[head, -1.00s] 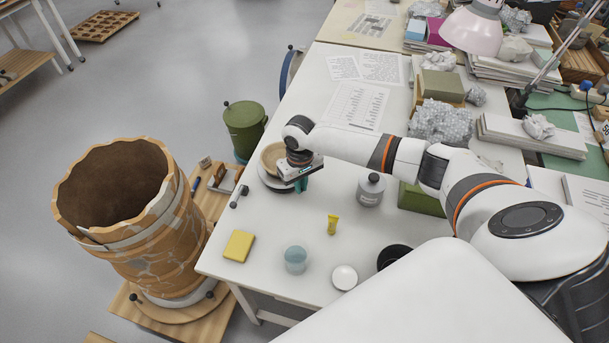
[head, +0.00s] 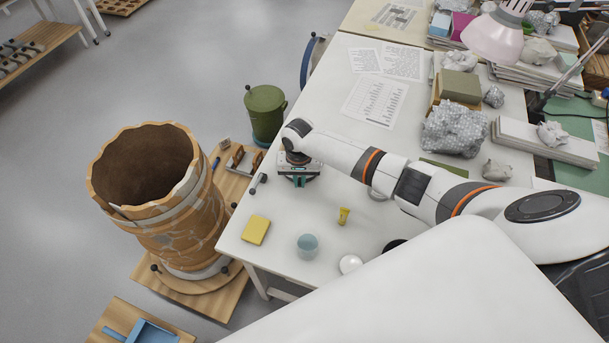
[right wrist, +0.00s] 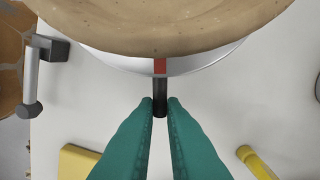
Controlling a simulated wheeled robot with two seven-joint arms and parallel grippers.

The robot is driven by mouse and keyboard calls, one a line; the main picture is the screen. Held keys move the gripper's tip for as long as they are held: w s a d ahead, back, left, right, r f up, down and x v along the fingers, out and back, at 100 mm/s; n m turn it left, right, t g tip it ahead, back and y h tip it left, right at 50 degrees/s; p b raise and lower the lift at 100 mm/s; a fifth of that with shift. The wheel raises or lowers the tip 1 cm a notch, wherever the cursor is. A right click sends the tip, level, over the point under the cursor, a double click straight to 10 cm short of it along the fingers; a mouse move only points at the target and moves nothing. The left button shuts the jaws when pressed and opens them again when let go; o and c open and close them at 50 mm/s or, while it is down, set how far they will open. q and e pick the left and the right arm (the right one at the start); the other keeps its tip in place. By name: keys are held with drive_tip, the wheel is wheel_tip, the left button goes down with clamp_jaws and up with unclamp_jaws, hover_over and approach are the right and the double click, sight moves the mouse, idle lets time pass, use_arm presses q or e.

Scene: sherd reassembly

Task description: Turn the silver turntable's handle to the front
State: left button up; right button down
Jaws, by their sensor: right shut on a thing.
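In the right wrist view the silver turntable (right wrist: 128,66) shows as a bright rim under a tan, speckled bowl-like piece (right wrist: 150,25). Its handle (right wrist: 160,88), red near the rim and black at the end, sticks out toward the bottom of the picture. My right gripper's green fingertips (right wrist: 160,104) are shut on the black end, one on each side. In the head view my right gripper (head: 298,180) is low over the table's left part, and it and the arm hide most of the turntable. My left gripper is not in view.
A grey bar with dark ends (head: 258,183) lies at the table's left edge. A yellow block (head: 256,229), a yellow tube (head: 344,216), a blue cup (head: 307,245) and a white dish (head: 350,264) stand nearer. A large cracked vessel (head: 185,235) stands left of the table.

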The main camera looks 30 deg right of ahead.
drive_tip(key=shift+w+a+r+m+p, duration=0.1)
drive_tip(key=shift+w+a+m+p, duration=0.45)
drive_tip(key=shift+a+m, duration=0.35)
drive_tip(key=shift+w+a+m+p, duration=0.3)
drive_tip(key=shift+w+m, duration=0.2)
drive_tip(key=shift+m, duration=0.4)
drive_tip(key=shift+w, duration=0.1)
drive_tip(key=c, duration=1.5)
unclamp_jaws()
wheel_tip(320, 180, up, 12)
drive_tip(key=shift+f+b, duration=0.1)
drive_tip(key=shift+b, duration=0.25)
